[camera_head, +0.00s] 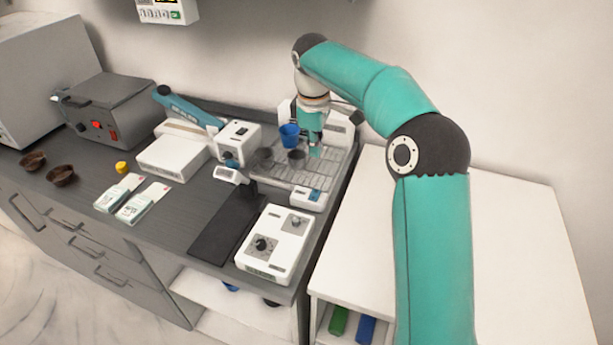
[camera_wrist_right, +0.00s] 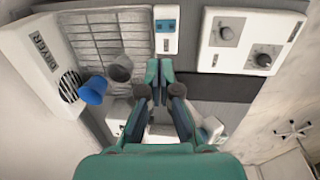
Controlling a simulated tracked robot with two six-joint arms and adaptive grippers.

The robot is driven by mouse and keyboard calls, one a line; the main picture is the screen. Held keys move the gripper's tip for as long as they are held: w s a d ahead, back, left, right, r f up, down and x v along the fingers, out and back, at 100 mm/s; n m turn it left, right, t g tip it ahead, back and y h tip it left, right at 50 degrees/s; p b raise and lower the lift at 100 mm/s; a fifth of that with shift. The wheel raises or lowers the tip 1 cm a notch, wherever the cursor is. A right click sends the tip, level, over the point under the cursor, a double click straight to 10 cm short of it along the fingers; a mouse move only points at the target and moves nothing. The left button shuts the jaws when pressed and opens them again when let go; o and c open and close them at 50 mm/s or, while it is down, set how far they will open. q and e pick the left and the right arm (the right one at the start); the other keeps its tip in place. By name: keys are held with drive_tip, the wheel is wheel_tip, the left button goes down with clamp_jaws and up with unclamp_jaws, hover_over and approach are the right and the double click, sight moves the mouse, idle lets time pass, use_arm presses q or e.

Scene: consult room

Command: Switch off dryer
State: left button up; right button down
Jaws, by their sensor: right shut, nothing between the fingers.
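The dryer (camera_wrist_right: 46,62) is a white unit with a round dark vent and the label DRYER, at the left of the right wrist view. In the head view its white body (camera_head: 338,122) stands behind the wire rack, partly hidden by my arm. A small white box with a blue switch panel (camera_head: 306,197) sits at the rack's front corner; it also shows at the top of the wrist view (camera_wrist_right: 166,28). I cannot tell its switch position. My right gripper (camera_head: 315,150) is shut and empty above the rack; its fingertips (camera_wrist_right: 159,66) appear just below the switch box in the wrist view. My left gripper is not in view.
A blue cup (camera_head: 289,135) and grey cups (camera_head: 296,155) are at the rack (camera_head: 290,178), close to my right gripper. A white control box with knobs (camera_head: 274,243) stands in front. A device with a blue arm (camera_head: 185,105) is further left. The white side table (camera_head: 510,240) is clear.

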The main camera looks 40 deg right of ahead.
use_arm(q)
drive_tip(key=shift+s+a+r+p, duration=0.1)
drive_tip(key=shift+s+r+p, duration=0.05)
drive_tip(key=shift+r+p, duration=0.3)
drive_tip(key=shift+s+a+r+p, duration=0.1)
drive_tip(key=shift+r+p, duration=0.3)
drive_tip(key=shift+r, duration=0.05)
use_arm(e)
approach(318, 192)
drive_tip(key=f, duration=0.7)
drive_tip(key=shift+w+d+f, duration=0.15)
drive_tip(key=shift+w+d, duration=0.05)
drive_tip(key=shift+d, duration=0.1)
